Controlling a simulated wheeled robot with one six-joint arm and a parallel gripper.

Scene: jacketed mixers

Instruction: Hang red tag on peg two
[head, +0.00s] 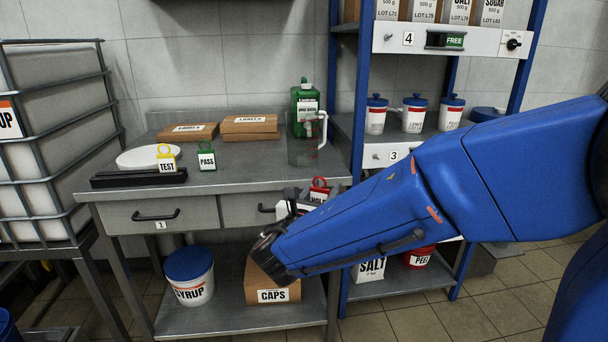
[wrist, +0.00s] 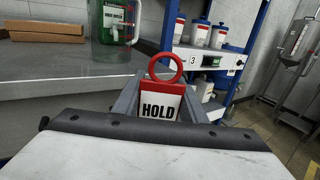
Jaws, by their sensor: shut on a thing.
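The red tag (wrist: 162,101) has a red ring on top and a white face reading HOLD. It is upright between the grey fingers of my gripper (wrist: 163,90), which are shut on it. In the head view the red tag (head: 319,190) shows at the front right corner of the table, partly hidden by my blue arm. My gripper (head: 308,196) there is also mostly hidden behind the arm. I cannot make out peg two in either view.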

